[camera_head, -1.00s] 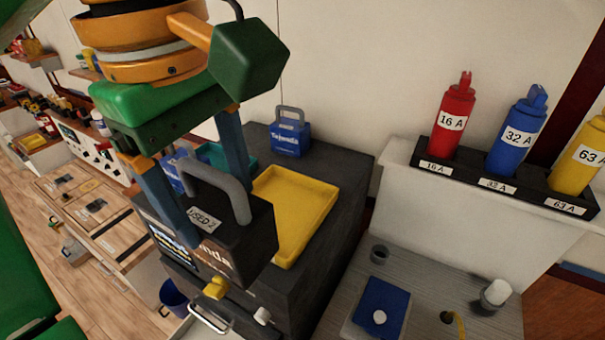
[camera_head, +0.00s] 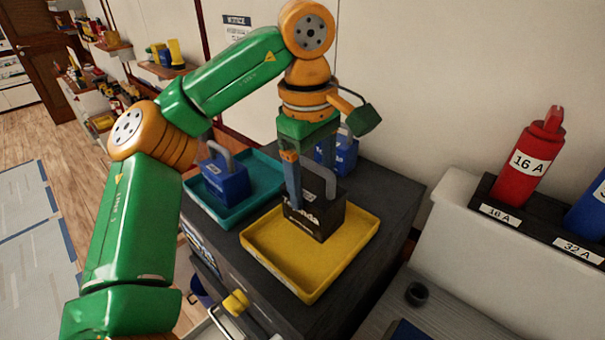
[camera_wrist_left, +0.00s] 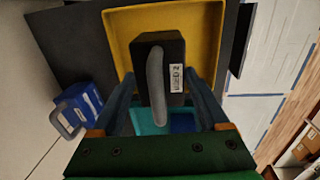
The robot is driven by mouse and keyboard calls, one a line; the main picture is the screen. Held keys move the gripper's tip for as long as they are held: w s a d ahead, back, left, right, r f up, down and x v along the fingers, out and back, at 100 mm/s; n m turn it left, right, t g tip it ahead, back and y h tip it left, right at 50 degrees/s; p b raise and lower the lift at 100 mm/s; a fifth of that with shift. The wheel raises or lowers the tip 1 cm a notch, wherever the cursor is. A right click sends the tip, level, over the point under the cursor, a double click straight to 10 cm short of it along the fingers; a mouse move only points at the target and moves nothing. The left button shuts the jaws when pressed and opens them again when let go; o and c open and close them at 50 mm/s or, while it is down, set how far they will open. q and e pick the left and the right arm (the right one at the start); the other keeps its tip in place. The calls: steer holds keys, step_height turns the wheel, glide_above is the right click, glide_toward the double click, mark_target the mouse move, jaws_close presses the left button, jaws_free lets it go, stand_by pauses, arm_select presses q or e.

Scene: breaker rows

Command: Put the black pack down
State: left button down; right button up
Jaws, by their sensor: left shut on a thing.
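The black pack (camera_head: 316,218) is a dark box with a grey handle and white lettering on its front. It is upright, inside the outline of the yellow tray (camera_head: 262,262); I cannot tell if its base touches the tray floor. My left gripper (camera_head: 314,192) comes down from above and is shut on the pack, one blue finger on each side. In the left wrist view the pack (camera_wrist_left: 171,50) shows from above, with its handle and a "USED 2" label between the fingers. My right gripper is not in view.
A teal tray (camera_head: 208,217) with a blue pack (camera_head: 226,182) stands left of the yellow tray. Another blue pack (camera_head: 340,155) stands behind. All are on a dark cabinet (camera_head: 392,200).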

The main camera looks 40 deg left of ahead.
mark_target(311, 188)
arm_select(q)
steer(key=shift+w+a+f, duration=0.15)
steer(key=shift+w+f, duration=0.05)
steer(key=shift+f, duration=0.4)
steer(key=shift+s+f, duration=0.25)
steer(key=shift+f, duration=0.75)
steer(key=shift+w+f, duration=0.15)
steer(key=shift+f, duration=0.25)
jaws_free()
steer(key=shift+r, duration=0.1)
steer(key=r, duration=0.4)
steer(key=s+r, duration=0.1)
steer(key=r, duration=0.7)
steer(key=shift+s, duration=0.2)
steer(key=shift+f, duration=0.1)
